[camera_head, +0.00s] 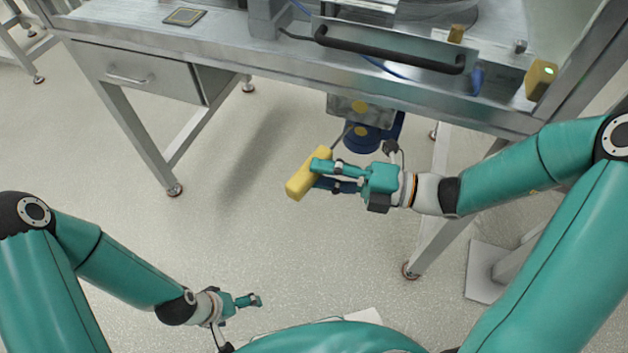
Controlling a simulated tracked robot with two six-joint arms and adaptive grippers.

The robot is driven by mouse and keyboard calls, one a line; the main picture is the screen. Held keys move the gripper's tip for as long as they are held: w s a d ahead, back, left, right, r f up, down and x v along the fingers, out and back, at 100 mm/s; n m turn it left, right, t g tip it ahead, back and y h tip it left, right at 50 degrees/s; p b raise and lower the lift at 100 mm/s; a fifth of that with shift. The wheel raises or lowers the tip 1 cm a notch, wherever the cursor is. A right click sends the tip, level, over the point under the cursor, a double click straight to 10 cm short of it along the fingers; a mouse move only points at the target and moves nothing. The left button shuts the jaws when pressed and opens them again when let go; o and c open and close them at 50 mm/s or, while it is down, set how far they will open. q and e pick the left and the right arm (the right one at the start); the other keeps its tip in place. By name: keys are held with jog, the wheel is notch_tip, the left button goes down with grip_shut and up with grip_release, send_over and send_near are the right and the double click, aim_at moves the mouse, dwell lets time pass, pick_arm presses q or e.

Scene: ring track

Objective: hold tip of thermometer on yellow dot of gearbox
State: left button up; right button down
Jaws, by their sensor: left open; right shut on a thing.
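The yellow thermometer (308,175) is in my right gripper (328,175), which is shut on its body below the table. A thin grey probe (342,138) rises from its upper end toward the gearbox (362,138). The gearbox is a blue unit under the table edge, with a grey plate above it. The probe tip appears close to the blue part's left side; contact cannot be told. My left gripper (254,301) is open and empty, low over the floor.
The metal table (290,75) overhangs the gearbox, with a dark bar handle (390,48) on its front. A drawer (140,75) and table legs stand at left. A yellow box with a green light (541,80) is at right. The floor between is clear.

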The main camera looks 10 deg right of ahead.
jog(key=shift+w+d+p, duration=0.25)
jog(key=shift+w+d, duration=0.3)
jog(key=shift+w, duration=0.25)
jog(key=shift+w+d+p, duration=0.25)
jog(key=shift+w+d, duration=0.25)
jog(key=shift+w, duration=0.3)
jog(key=shift+w+d+p, duration=0.25)
jog(key=shift+w+d, duration=0.3)
jog(key=shift+w, duration=0.25)
dwell(0.4)
